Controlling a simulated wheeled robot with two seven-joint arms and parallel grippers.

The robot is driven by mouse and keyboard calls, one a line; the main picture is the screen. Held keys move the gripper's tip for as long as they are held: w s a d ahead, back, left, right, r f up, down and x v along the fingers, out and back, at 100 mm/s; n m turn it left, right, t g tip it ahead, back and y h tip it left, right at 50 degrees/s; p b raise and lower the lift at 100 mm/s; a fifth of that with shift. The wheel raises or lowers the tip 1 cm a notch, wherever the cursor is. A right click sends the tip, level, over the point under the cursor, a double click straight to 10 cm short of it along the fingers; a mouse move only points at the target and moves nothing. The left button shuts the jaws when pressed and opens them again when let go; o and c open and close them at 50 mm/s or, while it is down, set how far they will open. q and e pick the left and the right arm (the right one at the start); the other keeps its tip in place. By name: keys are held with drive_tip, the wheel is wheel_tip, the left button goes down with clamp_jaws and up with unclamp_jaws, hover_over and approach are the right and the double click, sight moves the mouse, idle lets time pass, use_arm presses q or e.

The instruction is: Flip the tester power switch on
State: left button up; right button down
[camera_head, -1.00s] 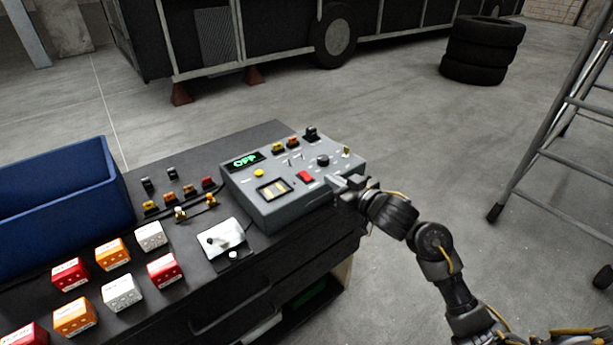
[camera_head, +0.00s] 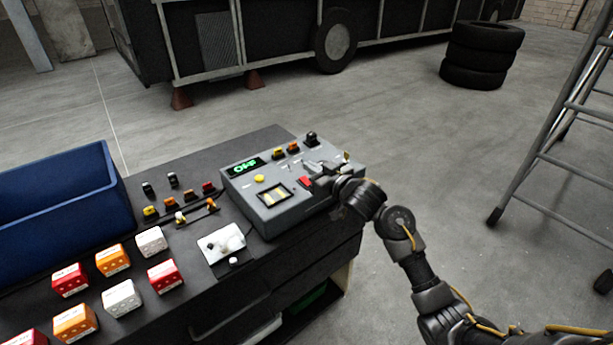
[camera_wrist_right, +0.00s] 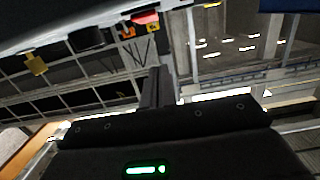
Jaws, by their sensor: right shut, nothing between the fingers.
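The grey tester box (camera_head: 290,210) stands on the dark bench top. Its red rocker switch (camera_head: 304,182) is on the top panel, partly hidden by my right gripper. The green display (camera_head: 246,166) is lit, but its blurred characters cannot be read surely. My right gripper (camera_head: 314,172) is shut and empty, over the panel just beside the red switch; whether it touches the switch I cannot tell. In the right wrist view the shut fingers (camera_wrist_right: 155,90) show in the middle, with a red part (camera_wrist_right: 146,17) at the top edge. My left gripper is not in view.
Capped knobs (camera_head: 311,138) stand along the tester's back edge. Several red, orange and white boxes (camera_head: 122,298) and a blue bin (camera_head: 60,205) are on the bench at left. A tyre stack (camera_head: 484,55) and a ladder (camera_head: 560,120) stand on the floor.

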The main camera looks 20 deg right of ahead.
sight(306, 181)
drive_tip(key=shift+x, duration=0.9)
wheel_tip(306, 181, down, 3)
drive_tip(key=shift+r, duration=0.15)
drive_tip(key=shift+f, duration=0.65)
